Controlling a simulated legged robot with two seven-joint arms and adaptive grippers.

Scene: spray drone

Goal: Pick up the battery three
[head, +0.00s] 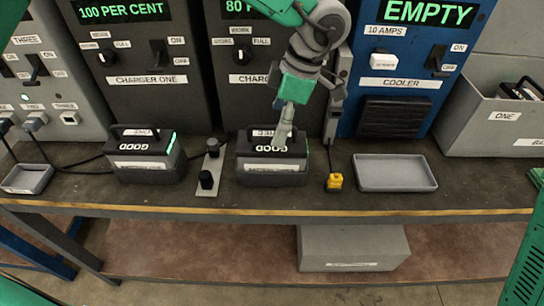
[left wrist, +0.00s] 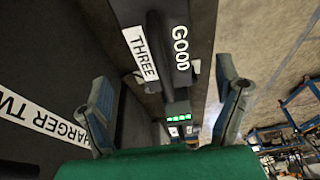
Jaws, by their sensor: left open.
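Battery three (head: 270,172) is a dark block with a top handle and white "GOOD" lettering, upright on the bench in front of the middle charger. Its "THREE" label shows in the left wrist view (left wrist: 140,55), with small green lights on the battery. My left gripper (head: 285,122) is open at the battery's top handle. In the left wrist view the two fingers (left wrist: 164,72) are spread apart with the battery between and beyond them. I cannot tell whether they touch the handle. My arm hides part of the battery's top. My right gripper is not seen.
Another "GOOD" battery (head: 145,165) stands to the left. A grey plate with black knobs (head: 209,172) lies between the batteries. A yellow connector (head: 335,182) and an empty grey tray (head: 395,173) are to the right. Chargers and the blue cooler (head: 395,105) stand behind.

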